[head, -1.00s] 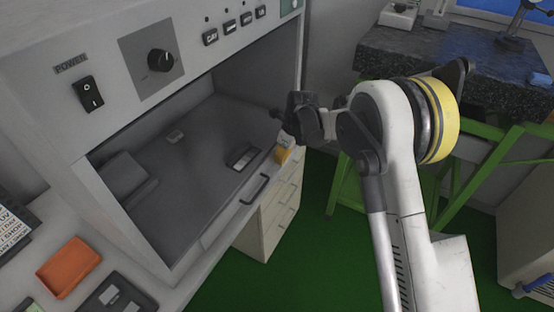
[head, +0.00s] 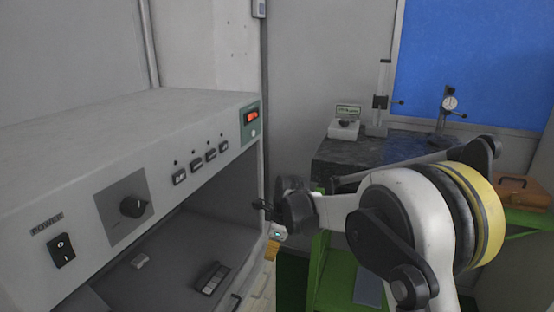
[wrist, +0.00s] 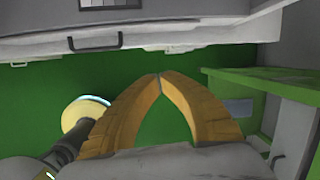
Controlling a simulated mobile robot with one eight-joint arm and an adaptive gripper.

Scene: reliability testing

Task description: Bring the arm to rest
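My arm reaches up from the lower right of the head view and bends at its yellow-banded joint. My gripper (head: 271,252) hangs at its far end, beside the right front edge of the grey test chamber (head: 150,125). Its orange-tan fingers point down and are small in the head view. In the wrist view the fingertips of my gripper (wrist: 159,76) meet, with only green floor (wrist: 160,118) seen between the curved fingers. Nothing is held.
The chamber's open bay holds a small dark device (head: 211,279) and a small grey block (head: 140,261). A dark stone-topped table (head: 375,150) on a green frame (head: 318,265) stands behind my arm. In the wrist view, a drawer handle (wrist: 95,42) lies near the top.

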